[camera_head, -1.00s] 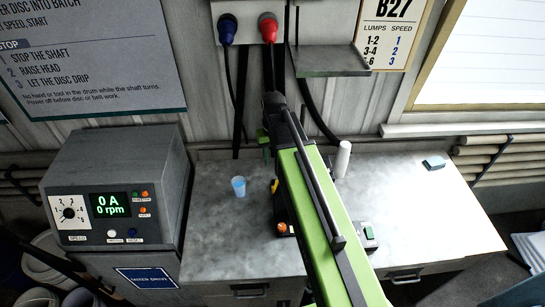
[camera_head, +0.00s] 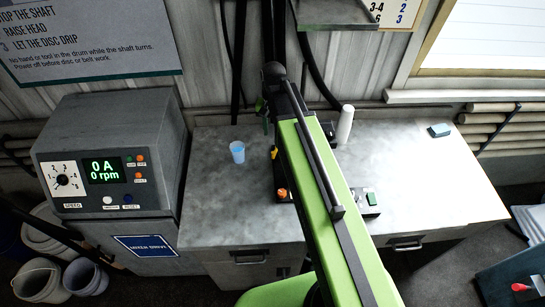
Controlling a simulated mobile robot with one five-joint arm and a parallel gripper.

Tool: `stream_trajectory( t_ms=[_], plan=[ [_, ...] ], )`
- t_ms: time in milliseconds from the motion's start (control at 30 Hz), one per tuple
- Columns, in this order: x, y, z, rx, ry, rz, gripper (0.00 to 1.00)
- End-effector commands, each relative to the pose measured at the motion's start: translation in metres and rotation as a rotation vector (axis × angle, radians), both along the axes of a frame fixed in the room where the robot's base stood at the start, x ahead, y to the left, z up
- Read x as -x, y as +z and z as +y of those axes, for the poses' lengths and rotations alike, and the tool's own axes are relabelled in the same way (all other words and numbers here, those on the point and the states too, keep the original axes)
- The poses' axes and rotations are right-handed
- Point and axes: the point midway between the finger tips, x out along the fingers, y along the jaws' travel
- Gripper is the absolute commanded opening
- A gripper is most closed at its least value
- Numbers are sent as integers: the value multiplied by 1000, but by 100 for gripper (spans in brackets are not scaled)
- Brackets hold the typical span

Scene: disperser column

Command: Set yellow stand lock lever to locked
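A small yellow part (camera_head: 274,153) shows on the bench, just left of my green arm. It is mostly covered by the arm, and I cannot tell whether it is the stand lock lever or how it is set. My arm reaches across the middle of the view toward the back wall. I cannot make out my gripper's fingers beyond the arm's dark far end.
A grey bench (camera_head: 430,165) holds a blue cup (camera_head: 238,151), a white cylinder (camera_head: 345,124), an orange knob (camera_head: 282,193), a green button box (camera_head: 371,199) and a blue block (camera_head: 440,130). The drive cabinet (camera_head: 110,110) reads 0 rpm. Buckets (camera_head: 40,280) stand lower left. A red-knobbed lever (camera_head: 519,287) is lower right.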

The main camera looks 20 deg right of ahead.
Motion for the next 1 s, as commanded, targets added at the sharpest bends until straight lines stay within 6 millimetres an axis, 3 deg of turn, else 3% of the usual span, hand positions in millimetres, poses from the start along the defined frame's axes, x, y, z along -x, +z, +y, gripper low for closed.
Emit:
stream_trajectory(
  t_ms=[33,500,633,900,1000],
  plan=[
    [0,-23,0,0,0,0,36],
    [0,-117,0,0,1,0,36],
    [0,-127,0,0,1,0,36],
    [0,-125,0,0,2,0,36],
    [0,-125,1,0,2,0,23]
  ],
)
